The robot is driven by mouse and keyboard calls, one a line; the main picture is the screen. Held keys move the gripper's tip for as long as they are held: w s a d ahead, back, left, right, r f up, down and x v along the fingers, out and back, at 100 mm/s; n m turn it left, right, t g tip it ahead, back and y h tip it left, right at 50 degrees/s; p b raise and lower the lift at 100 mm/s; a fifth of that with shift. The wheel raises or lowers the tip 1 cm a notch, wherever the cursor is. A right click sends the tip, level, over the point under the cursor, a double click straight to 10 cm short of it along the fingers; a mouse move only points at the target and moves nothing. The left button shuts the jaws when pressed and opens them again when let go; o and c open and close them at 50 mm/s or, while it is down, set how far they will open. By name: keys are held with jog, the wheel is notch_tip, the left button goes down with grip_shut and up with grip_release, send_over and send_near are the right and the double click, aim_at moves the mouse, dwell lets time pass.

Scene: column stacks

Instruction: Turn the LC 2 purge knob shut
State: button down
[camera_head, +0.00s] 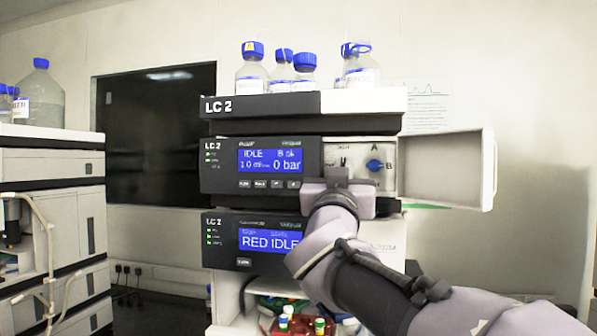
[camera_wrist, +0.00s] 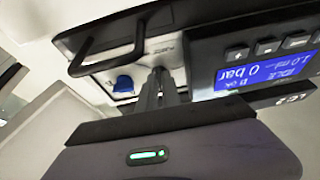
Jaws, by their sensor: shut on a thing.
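The LC 2 pump module (camera_head: 222,181) has its right-hand door (camera_head: 448,168) swung open, baring a pale valve panel (camera_head: 394,153). My gripper (camera_head: 341,163) reaches the left part of this panel. In the wrist view, tilted and roughly upside down, its fingers (camera_wrist: 158,76) are closed together at the panel, shut on the small purge knob. The fingers hide most of that knob, so its turned angle cannot be read. A blue selector knob (camera_head: 375,165) between marks A and B stands apart, right of my gripper. The blue knob also shows in the wrist view (camera_wrist: 123,83). The pump display (camera_head: 270,160) reads IDLE and 0 bar.
Blue-capped bottles (camera_head: 304,70) stand on top of the stack. A dark handle-like bar (camera_wrist: 107,47) crosses near the panel in the wrist view. Another instrument stack (camera_head: 52,165) stands at the left.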

jog(key=shift+s+r, duration=0.1)
jog(key=shift+r, duration=0.15)
jog(key=c, duration=1.5)
grip_release()
jog(key=shift+c, duration=0.2)
jog(key=shift+f, duration=0.15)
jog(key=v, duration=1.7)
jog(key=shift+a+f, duration=0.1)
jog(key=shift+f, duration=0.05)
